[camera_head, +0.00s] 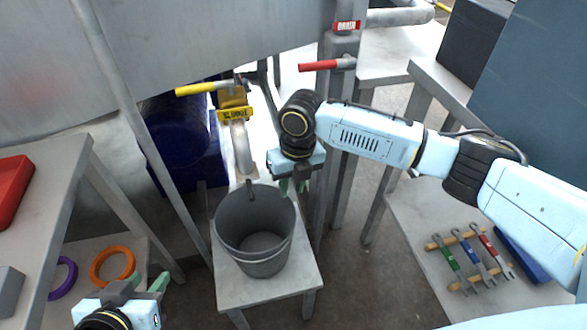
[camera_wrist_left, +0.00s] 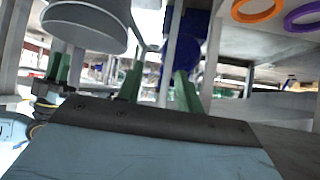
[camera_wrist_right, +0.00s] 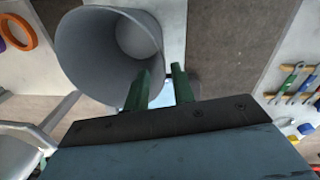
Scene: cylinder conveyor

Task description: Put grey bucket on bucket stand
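The grey bucket (camera_head: 256,262) stands upright and empty on a pale grey stool-like stand (camera_head: 293,290). It shows at the upper left in the right wrist view (camera_wrist_right: 95,45) and in the left wrist view (camera_wrist_left: 85,32). My right gripper (camera_head: 292,187) is at the bucket's back right rim, fingers pointing down. In the right wrist view its fingers (camera_wrist_right: 162,85) are apart, the left one overlapping the rim; I cannot tell whether they touch it. My left gripper (camera_head: 147,284) is open and empty, left of the stand and apart from the bucket.
A sludge pipe with a yellow handle (camera_head: 205,87) and a red-handled drain valve (camera_head: 327,65) are behind the bucket. A blue drum (camera_head: 178,130) stands at the back left. Orange (camera_head: 112,265) and purple rings lie at left, wrenches (camera_head: 484,258) at right.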

